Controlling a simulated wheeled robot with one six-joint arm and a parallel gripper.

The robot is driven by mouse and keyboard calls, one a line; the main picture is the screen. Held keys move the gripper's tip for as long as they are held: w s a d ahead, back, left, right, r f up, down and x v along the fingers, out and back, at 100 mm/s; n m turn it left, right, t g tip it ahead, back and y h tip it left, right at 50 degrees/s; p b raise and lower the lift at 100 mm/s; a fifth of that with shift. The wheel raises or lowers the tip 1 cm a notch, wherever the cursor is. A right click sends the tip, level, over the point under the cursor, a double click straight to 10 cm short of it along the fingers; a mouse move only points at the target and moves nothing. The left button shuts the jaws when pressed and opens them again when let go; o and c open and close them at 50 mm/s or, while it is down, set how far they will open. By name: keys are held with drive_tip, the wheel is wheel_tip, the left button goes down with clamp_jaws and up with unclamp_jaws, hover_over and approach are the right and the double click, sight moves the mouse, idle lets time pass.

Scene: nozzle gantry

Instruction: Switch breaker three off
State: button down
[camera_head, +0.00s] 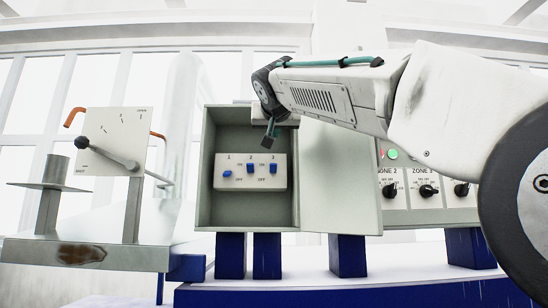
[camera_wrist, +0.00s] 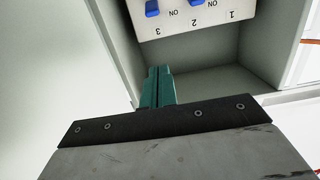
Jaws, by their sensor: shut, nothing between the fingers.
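Breaker three (camera_head: 273,168) is the rightmost blue toggle on a white breaker plate (camera_head: 262,183) inside an open grey box (camera_head: 207,205). Its toggle sits high, on the ON side, like breaker two (camera_head: 250,168). Breaker one (camera_head: 227,173) sits lower, toward OFF. In the wrist view the plate (camera_wrist: 190,28) is upside down, with breaker three (camera_wrist: 152,8) at the top. My gripper (camera_head: 270,132) appears above breaker three in the head view, apart from it. Its teal fingers (camera_wrist: 158,72) are shut and empty, pointing toward the plate in the wrist view.
The box door (camera_head: 338,190) stands open on the right. Right of it is a panel with rotary knobs (camera_head: 426,190) and a green button (camera_head: 392,154). On the left stands a lever plate (camera_head: 120,130) with a dark-knobbed handle. The space before the breaker plate looks clear.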

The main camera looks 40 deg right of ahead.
hover_over(274, 165)
drive_tip(key=shift+f, duration=0.5)
drive_tip(key=shift+w+d+f, duration=0.15)
drive_tip(key=shift+w+f, duration=0.05)
drive_tip(key=shift+s+a+f, duration=0.35)
drive_tip(key=shift+s+f, duration=0.15)
drive_tip(key=shift+f, duration=0.3)
drive_tip(key=shift+s+a+f, duration=0.15)
drive_tip(key=shift+s+f, duration=0.05)
drive_tip(key=shift+f, duration=0.65)
drive_tip(key=shift+s, duration=0.1)
